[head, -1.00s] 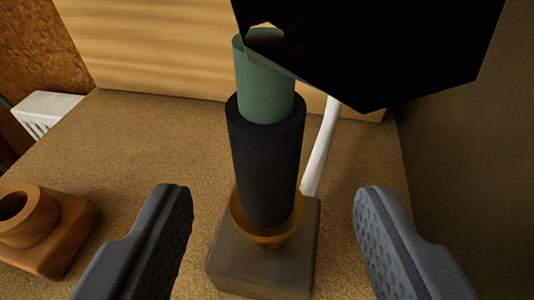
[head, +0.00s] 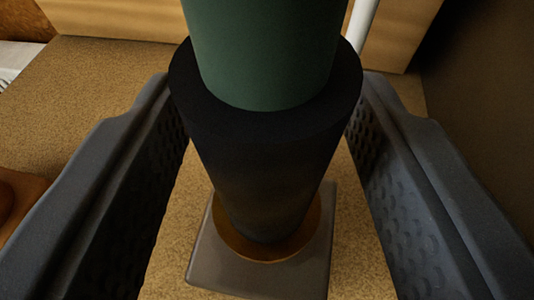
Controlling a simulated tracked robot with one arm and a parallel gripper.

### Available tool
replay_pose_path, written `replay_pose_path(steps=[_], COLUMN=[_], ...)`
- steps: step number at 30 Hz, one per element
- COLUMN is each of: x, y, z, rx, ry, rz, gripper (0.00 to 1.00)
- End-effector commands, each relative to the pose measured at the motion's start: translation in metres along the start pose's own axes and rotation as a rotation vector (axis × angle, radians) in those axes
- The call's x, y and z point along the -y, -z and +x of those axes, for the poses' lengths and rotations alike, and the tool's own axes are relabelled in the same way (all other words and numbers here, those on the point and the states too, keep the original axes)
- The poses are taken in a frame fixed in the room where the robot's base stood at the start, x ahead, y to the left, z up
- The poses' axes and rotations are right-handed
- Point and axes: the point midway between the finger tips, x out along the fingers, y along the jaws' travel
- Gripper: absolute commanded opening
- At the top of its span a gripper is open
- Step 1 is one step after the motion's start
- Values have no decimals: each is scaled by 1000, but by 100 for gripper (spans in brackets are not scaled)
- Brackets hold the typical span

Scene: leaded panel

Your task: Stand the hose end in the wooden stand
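The hose end is a black sleeve (head: 265,160) with a green hose (head: 265,50) coming out of its top. It stands upright in an orange-brown ring (head: 308,232) on a grey-brown block (head: 205,262). My gripper (head: 268,110) is open, with one finger on each side of the black sleeve. Carpet shows between the lower sleeve and both fingers; contact higher up cannot be told. The sleeve hides parts of the fingertips. At the left edge, part of an orange-brown wooden stand (head: 22,200) shows, mostly cut off by the frame and my left finger.
A white rod (head: 364,25) rises behind the hose. A pale wooden panel (head: 120,18) stands at the back and a dark wall (head: 480,100) at the right. A white object (head: 15,60) is at the far left. Speckled brown floor (head: 90,85) lies clear between.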

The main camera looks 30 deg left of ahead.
Motion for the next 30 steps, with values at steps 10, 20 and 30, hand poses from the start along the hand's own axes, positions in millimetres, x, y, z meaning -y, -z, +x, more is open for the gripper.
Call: replay_pose_path(steps=[10, 20, 30], x=[0, 0, 1], y=[0, 12, 33], z=[0, -4, -20], rx=[0, 0, -1], ry=[0, 0, 0], rz=[0, 0, 0], gripper=[0, 0, 0])
